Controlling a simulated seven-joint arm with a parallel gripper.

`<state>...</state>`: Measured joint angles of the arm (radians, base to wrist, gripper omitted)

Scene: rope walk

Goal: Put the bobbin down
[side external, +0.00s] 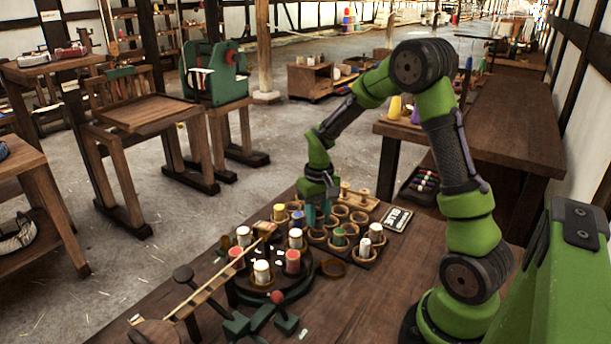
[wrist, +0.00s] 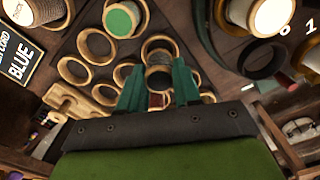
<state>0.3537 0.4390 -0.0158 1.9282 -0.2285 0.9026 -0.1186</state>
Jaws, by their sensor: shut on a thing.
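My gripper (side external: 318,214) points down over the back left part of the rack of wooden rings (side external: 320,236). In the wrist view my gripper's teal fingers (wrist: 158,88) are shut on a bobbin (wrist: 158,76) with a greyish wound body. A ring (wrist: 161,44) shows around or just behind the bobbin; I cannot tell whether it is seated. In the side view the held bobbin is mostly hidden by the fingers. A green-topped bobbin (side external: 339,238) stands in a nearby ring, and it also shows in the wrist view (wrist: 121,19).
White bobbins (side external: 376,233) stand at the rack's right. Several rings are empty, such as this one (wrist: 97,45). A round stand (side external: 240,290) with several coloured bobbins is at the left front. A lettered card (side external: 397,219) reading BLUE lies right of the rack. A wooden peg piece (side external: 355,197) lies behind.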

